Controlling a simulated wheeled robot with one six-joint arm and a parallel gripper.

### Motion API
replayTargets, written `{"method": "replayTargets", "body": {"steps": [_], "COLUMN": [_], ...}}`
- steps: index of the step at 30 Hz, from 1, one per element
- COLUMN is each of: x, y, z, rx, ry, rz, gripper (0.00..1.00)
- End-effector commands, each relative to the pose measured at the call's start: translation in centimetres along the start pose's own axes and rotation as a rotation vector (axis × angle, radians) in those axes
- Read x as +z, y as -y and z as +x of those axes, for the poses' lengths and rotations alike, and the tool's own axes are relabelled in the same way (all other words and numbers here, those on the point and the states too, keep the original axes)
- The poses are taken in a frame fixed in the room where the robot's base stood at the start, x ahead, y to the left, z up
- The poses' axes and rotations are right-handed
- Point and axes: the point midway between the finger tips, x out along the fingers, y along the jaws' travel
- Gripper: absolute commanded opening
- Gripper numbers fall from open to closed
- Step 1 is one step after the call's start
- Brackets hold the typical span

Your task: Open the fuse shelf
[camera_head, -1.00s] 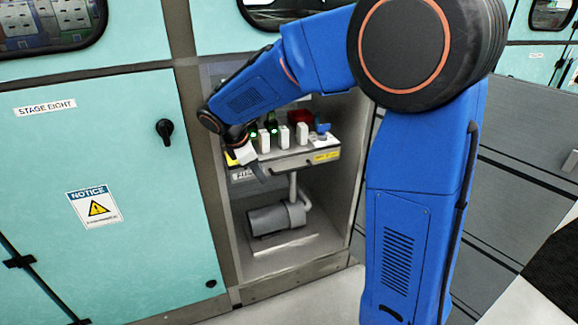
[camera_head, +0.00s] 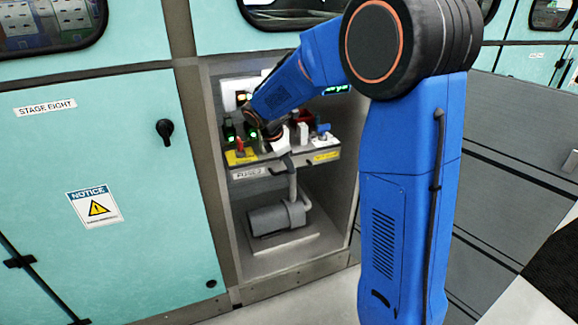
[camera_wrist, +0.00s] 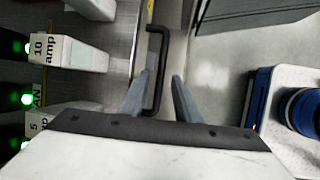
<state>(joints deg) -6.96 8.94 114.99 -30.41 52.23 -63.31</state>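The fuse shelf (camera_head: 318,160) is a grey tray with a "FUSES" label on its front, set in an open cabinet bay. It carries several white fuse modules, one marked "10 amp" (camera_wrist: 70,52) in the wrist view. A black U-shaped handle (camera_wrist: 161,50) stands out from the shelf's front edge. My gripper (camera_head: 287,163) is at the shelf front. In the wrist view my gripper (camera_wrist: 162,76) is open, with the handle's bar between its two grey fingers and a gap to the right finger.
A grey motor-like unit (camera_head: 277,217) stands below the shelf in the bay. A teal cabinet door (camera_head: 120,230) with a black knob is at left. Green-lit modules and a red switch (camera_head: 240,146) are at the shelf's left. Free floor lies in front.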

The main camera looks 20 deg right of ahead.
Motion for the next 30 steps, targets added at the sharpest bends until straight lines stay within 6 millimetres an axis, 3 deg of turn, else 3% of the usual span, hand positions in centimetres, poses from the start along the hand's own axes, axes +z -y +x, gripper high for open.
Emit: {"method": "replayTargets", "body": {"steps": [6,14,18,30], "x": [-0.02,-0.04,-0.05,-0.07], "y": [0.01,0.01,0.01,-0.11], "z": [1.22,1.32,1.31,1.34], "rx": [0.000,0.001,0.001,0.000], "ry": [0.000,-0.001,-0.001,-0.001], "rz": [0.001,0.001,0.001,0.000], "gripper": [0.30,0.30,0.01,0.00]}}
